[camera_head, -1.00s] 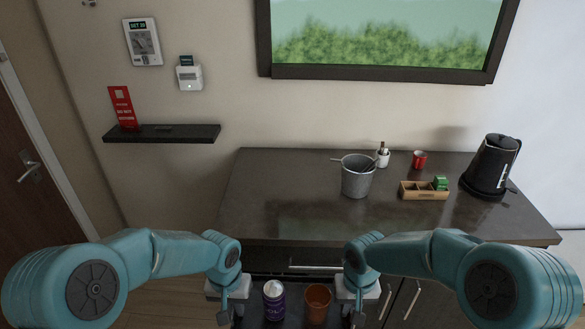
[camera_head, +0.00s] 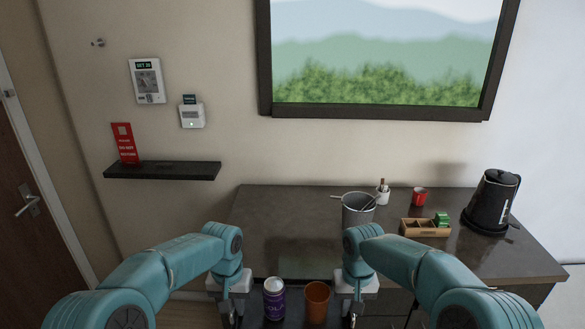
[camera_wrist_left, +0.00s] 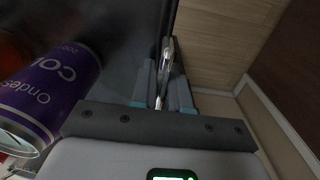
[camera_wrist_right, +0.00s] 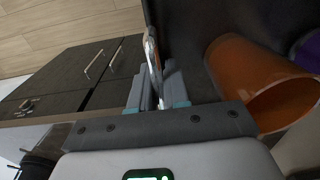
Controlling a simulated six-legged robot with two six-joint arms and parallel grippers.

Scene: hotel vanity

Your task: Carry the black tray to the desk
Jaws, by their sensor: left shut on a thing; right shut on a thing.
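The black tray (camera_head: 297,321) is low in the head view, between my two grippers, with a purple can (camera_head: 274,300) and an orange cup (camera_head: 317,301) standing on it. My left gripper (camera_wrist_left: 165,85) is shut on the tray's left handle. My right gripper (camera_wrist_right: 154,85) is shut on the tray's right handle. In the left wrist view the can (camera_wrist_left: 48,92) is beside the gripper; in the right wrist view the cup (camera_wrist_right: 255,80) is beside it. The dark desk (camera_head: 285,222) is ahead, beyond the tray. My right arm covers part of the desk.
On the desk are a metal bucket (camera_head: 357,212), a wooden box (camera_head: 425,228), a red mug (camera_head: 420,196) and a black kettle (camera_head: 490,203). The desk's left half is bare. A wall shelf (camera_head: 165,171) is at left. Cabinet doors (camera_wrist_right: 75,75) are below the desk.

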